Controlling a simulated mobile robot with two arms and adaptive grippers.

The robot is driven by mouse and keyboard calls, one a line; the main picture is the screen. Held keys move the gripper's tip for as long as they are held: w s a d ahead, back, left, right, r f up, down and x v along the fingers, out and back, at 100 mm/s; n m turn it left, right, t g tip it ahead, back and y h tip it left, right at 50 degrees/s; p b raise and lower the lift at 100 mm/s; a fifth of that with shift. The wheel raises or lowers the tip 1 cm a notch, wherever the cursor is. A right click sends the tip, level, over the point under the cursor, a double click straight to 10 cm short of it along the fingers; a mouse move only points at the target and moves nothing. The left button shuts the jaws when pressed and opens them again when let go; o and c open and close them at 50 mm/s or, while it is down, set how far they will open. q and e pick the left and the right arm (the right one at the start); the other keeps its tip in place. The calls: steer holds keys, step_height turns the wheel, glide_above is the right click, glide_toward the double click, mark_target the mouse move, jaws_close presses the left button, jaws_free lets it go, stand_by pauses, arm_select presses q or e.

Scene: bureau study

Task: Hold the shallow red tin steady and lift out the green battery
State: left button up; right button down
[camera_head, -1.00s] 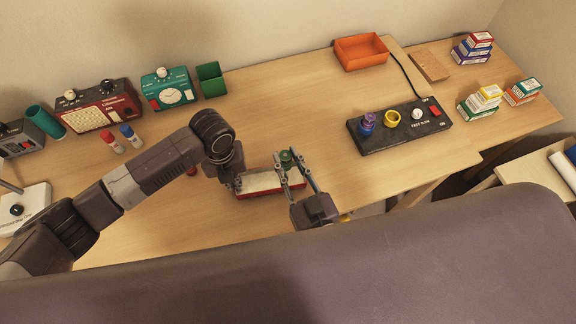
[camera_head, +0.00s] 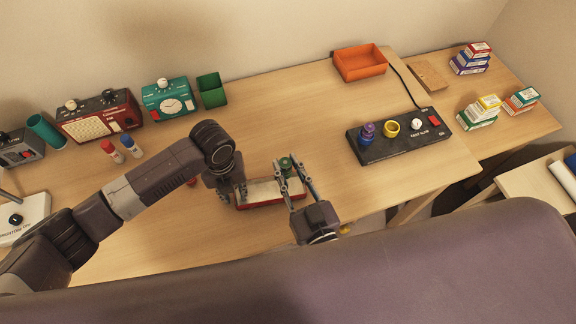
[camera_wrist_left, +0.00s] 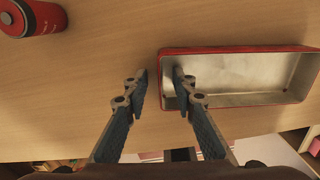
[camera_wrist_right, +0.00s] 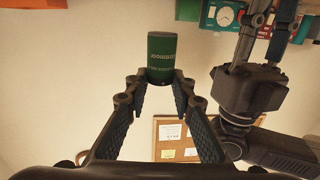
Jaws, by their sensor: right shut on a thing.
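The shallow red tin (camera_head: 272,203) lies on the desk, its pale metal inside showing; it also shows in the left wrist view (camera_wrist_left: 245,101) and looks empty in the part seen. My left gripper (camera_head: 232,196) is at its left end. In the left wrist view my left fingers (camera_wrist_left: 160,88) are apart, astride the end wall, one inside and one outside, with gaps to it. My right gripper (camera_wrist_right: 160,85) is shut on the green battery (camera_wrist_right: 161,57). In the head view the battery (camera_head: 286,162) is at the fingertips, seemingly above the tin's back edge.
A red cylinder (camera_wrist_left: 30,14) lies left of the tin. A black panel with knobs (camera_head: 400,136) stands to the right, an orange tray (camera_head: 360,72) behind. A green open box (camera_head: 212,98) and a teal device (camera_head: 170,109) stand at the back left. The desk behind the tin is clear.

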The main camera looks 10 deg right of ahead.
arm_select(q)
step_height(320, 180, up, 12)
stand_by(0.5)
